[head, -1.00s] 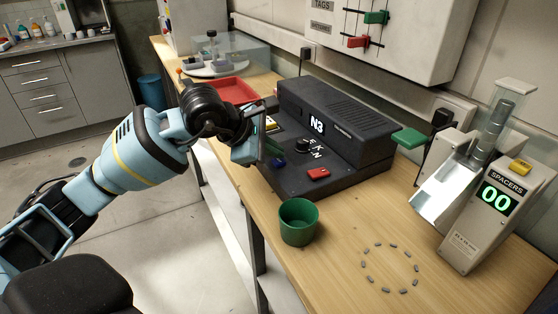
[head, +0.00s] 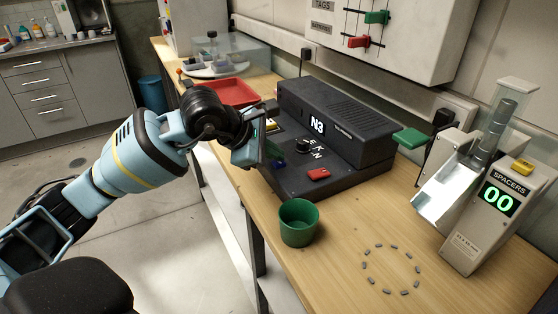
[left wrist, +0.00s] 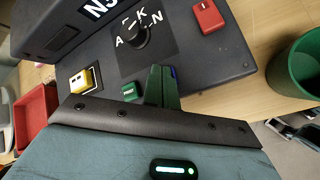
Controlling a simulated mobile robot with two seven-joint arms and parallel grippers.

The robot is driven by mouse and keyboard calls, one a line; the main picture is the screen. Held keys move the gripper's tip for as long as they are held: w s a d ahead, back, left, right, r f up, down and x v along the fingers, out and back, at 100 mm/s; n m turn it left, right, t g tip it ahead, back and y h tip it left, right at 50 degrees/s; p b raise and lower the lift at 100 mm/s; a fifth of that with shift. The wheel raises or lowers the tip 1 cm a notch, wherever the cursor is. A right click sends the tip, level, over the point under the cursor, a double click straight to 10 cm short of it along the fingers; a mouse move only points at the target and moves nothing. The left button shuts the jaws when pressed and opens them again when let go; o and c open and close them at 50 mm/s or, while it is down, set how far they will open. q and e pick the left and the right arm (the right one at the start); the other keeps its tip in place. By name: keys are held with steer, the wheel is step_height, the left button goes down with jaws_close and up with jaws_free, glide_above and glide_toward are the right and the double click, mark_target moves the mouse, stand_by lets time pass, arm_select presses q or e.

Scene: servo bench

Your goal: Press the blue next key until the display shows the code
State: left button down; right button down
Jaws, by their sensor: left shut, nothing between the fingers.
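The dark labelling machine (head: 355,150) stands on the bench, and its display (head: 317,122) reads N3. The blue key (head: 277,162) is on its lower deck, beside my left gripper (head: 264,158). In the left wrist view only a sliver of the blue key (left wrist: 174,73) shows behind the shut green fingers (left wrist: 162,88). The fingers hold nothing; whether they touch the key I cannot tell. A green key marked PRINT (left wrist: 129,91) is beside them. A knob with letters (head: 303,146) and a red key (head: 318,174) are on the same deck. My right gripper is out of view.
A green cup (head: 298,222) stands near the bench's front edge. A ring of small grey pieces (head: 367,279) lies to its right. The spacer dispenser (head: 478,225) shows 00. A red tray (head: 233,92) is behind my left arm.

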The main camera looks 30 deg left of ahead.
mark_target(274, 163)
arm_select(q)
steer(key=shift+f, duration=0.15)
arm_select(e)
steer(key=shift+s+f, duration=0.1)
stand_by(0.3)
arm_select(q)
steer(key=shift+r+p, duration=0.5)
steer(key=shift+r, duration=0.4)
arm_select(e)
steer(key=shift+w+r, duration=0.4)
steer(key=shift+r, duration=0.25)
arm_select(q)
steer(key=shift+r, duration=0.1)
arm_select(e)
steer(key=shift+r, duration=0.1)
